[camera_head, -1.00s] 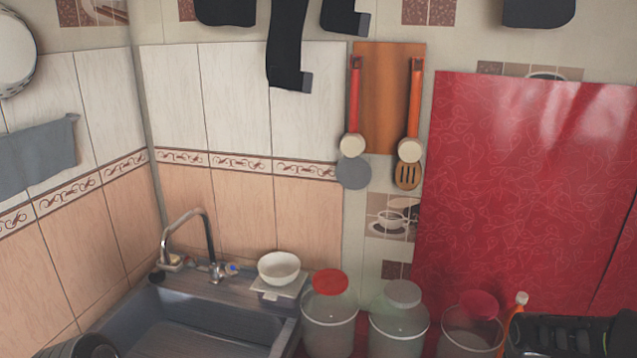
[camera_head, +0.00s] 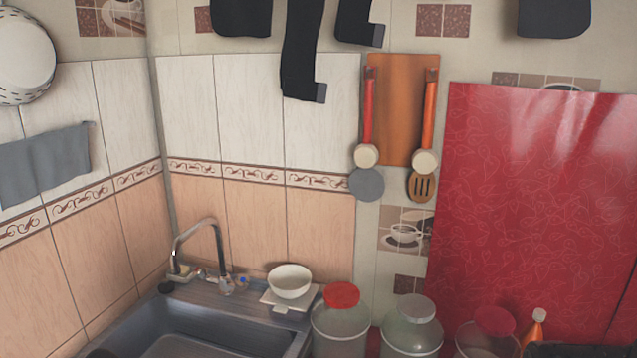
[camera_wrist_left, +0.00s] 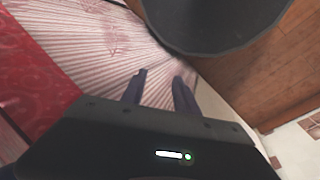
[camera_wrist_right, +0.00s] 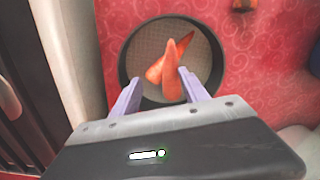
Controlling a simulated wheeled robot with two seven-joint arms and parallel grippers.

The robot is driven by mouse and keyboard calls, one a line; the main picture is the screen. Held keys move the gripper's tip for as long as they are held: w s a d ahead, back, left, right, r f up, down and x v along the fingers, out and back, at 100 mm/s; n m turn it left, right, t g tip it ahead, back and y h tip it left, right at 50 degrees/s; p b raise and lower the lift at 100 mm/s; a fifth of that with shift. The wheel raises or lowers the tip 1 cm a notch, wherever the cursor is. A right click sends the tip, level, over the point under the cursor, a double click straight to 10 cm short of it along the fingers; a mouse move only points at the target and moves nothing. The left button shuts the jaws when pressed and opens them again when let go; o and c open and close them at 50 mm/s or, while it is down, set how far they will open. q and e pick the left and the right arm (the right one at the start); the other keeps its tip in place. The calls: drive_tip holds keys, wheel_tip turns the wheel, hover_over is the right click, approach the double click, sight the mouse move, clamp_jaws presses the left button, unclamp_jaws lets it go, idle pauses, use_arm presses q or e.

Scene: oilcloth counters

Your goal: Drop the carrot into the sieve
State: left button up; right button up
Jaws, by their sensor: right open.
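In the right wrist view, the round sieve (camera_wrist_right: 208,93) has a dark rim and a mesh bottom. Two orange carrot-like pieces lie over the mesh: an upper one (camera_wrist_right: 180,45) and a lower one (camera_wrist_right: 172,84). I cannot tell whether they are one carrot or two. My right gripper (camera_wrist_right: 159,77) is open, with its fingertips at the near rim and either side of the lower orange end; neither finger clearly grips it. My left gripper (camera_wrist_left: 159,76) is open and empty, above striped cloth. The head view shows neither gripper, nor the carrot or sieve.
A red patterned oilcloth (camera_wrist_right: 268,75) lies around the sieve. A dark rounded object (camera_wrist_left: 215,25) is close beyond my left gripper. The head view shows a sink (camera_head: 210,325), a white bowl (camera_head: 289,281) and lidded jars (camera_head: 412,335) along the wall.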

drive_tip(key=shift+r, duration=0.1)
wheel_tip(320, 180, up, 8)
drive_tip(key=b, duration=0.1)
drive_tip(key=shift+f, duration=0.2)
idle(0.3)
idle(0.5)
